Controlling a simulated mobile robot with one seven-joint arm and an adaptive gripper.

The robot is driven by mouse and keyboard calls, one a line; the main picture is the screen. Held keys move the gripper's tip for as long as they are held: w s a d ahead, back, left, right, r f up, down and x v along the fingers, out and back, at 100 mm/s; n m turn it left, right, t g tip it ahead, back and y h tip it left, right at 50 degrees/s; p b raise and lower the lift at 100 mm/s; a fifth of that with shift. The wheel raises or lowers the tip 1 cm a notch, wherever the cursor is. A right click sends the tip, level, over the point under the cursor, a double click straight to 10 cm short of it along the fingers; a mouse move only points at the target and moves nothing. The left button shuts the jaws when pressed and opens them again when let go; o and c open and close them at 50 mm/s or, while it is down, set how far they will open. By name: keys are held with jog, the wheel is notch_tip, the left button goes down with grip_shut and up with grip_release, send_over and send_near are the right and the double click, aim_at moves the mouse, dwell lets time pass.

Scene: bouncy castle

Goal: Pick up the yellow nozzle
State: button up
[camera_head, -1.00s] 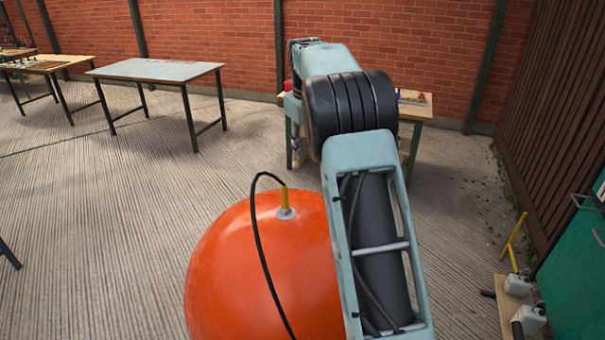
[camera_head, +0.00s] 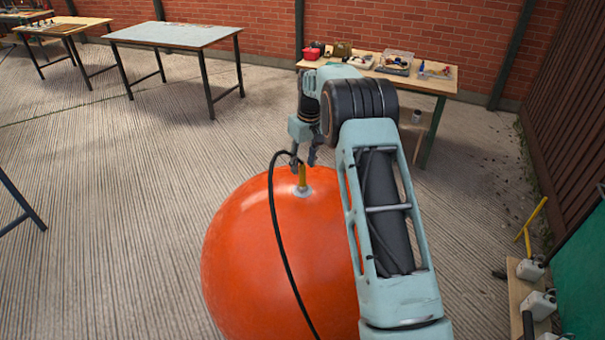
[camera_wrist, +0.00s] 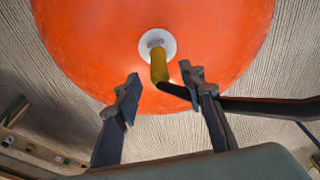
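The yellow nozzle (camera_head: 302,176) stands upright in a pale round fitting on top of a large orange ball (camera_head: 270,250). A black hose (camera_head: 281,240) joins its top and hangs down over the ball. In the wrist view the nozzle (camera_wrist: 158,66) sits in the white fitting, with the hose (camera_wrist: 270,108) running off to the right. My gripper (camera_head: 304,166) is right at the nozzle's top in the head view. In the wrist view its fingers (camera_wrist: 158,90) are spread apart, with the nozzle's hose end near the right fingertip. Whether they touch I cannot tell.
A wooden workbench (camera_head: 440,86) with a red box, a clear tub and small items stands behind my arm. A grey-topped table (camera_head: 175,34) is at the back left. White containers (camera_head: 535,303) and a yellow-handled pump stand at the right.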

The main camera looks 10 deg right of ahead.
notch_tip(320, 180, down, 2)
jog(key=shift+w, duration=0.15)
grip_shut()
jog(key=shift+r, duration=0.1)
dwell(0.3)
